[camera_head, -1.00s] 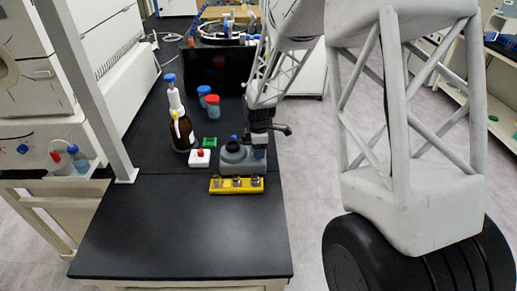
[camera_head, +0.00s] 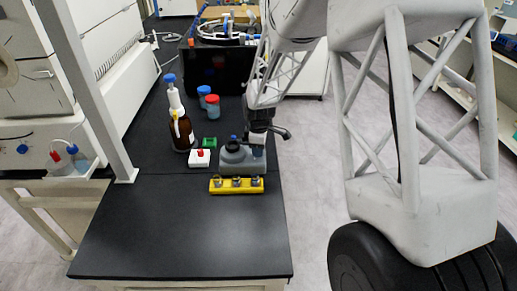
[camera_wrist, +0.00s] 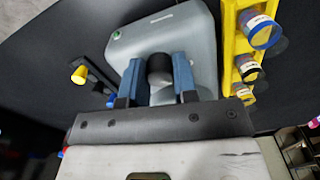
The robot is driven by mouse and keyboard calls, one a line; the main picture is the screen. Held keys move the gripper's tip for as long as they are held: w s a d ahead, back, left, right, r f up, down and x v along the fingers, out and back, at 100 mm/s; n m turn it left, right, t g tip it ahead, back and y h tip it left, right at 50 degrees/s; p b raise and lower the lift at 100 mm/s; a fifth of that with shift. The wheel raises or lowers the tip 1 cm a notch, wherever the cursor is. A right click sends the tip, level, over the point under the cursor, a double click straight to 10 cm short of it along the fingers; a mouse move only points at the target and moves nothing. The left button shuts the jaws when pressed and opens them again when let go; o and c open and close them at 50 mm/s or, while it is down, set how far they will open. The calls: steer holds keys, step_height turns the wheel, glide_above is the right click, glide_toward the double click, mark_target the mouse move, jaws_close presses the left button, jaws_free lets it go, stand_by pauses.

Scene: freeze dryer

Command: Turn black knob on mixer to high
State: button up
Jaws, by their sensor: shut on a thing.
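The grey mixer (camera_head: 240,167) stands on the black bench behind the yellow rack, with a round black top piece (camera_head: 233,147). In the wrist view its grey body (camera_wrist: 165,32) fills the upper middle. The black knob (camera_wrist: 160,68) on its side is between the two blue fingers of my gripper (camera_wrist: 158,62). My gripper is shut on the knob. In the head view my gripper (camera_head: 257,150) reaches down at the mixer's right side, and the knob is hidden there. No dial marking is readable.
The yellow rack (camera_head: 222,188) with several vials lies just in front of the mixer. A white box with a red button (camera_head: 199,158), a green piece (camera_head: 210,142) and a brown bottle (camera_head: 181,136) are to the left. The front of the bench is clear.

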steer(key=m, duration=0.5)
steer(key=shift+m, duration=0.3)
steer(key=m, duration=0.5)
steer(key=shift+a, duration=0.1)
steer(key=m, duration=0.5)
steer(key=shift+m, duration=0.4)
steer(key=m, duration=0.4)
steer(key=shift+m, duration=0.4)
steer(key=shift+r, duration=0.1)
steer(key=o, duration=0.9)
steer(key=shift+o, duration=0.2)
steer(key=shift+r, duration=3.85)
